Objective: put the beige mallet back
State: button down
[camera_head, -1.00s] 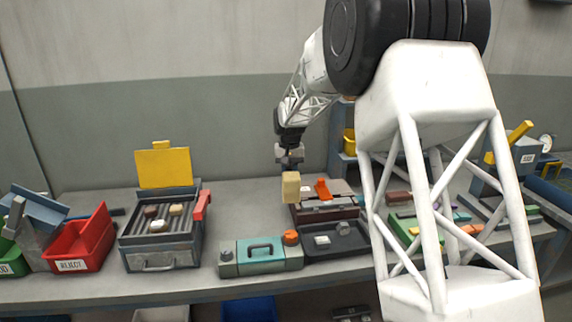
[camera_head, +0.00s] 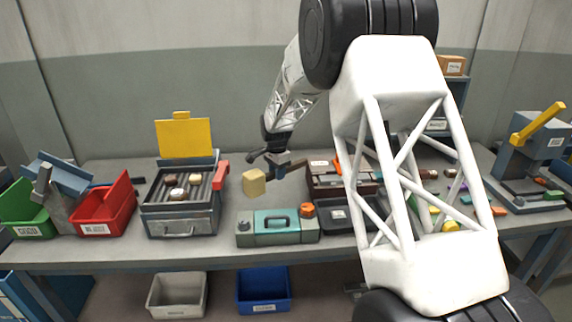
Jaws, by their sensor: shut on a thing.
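The beige mallet (camera_head: 254,182) is in the air above the back of the bench, its blocky head to the left of my gripper. A short brown stretch, probably its handle, shows to the right of the jaws. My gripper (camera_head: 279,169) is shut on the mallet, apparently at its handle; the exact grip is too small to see. The mallet head hangs above and behind the teal case (camera_head: 263,238), left of the brown box (camera_head: 326,188). No empty place for the mallet can be made out; my arm hides part of the right side of the bench.
A grill-like heater (camera_head: 181,226) with a raised yellow lid (camera_head: 184,138) holds several small pieces. A red bin (camera_head: 97,228) and a green bin (camera_head: 27,227) stand at left. A yellow-handled press (camera_head: 533,150) stands at right. Bare bench shows behind the teal case.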

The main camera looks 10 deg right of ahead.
aim_at(271, 178)
jog(key=shift+a+f+m, duration=1.05)
jog(key=shift+f+m, duration=0.05)
jog(key=shift+f, duration=0.15)
jog(key=shift+f, duration=3.2)
jog(key=shift+f, duration=0.6)
jog(key=c, duration=0.8)
grip_release()
jog(key=shift+s+r, duration=0.1)
jog(key=shift+r, duration=3.75)
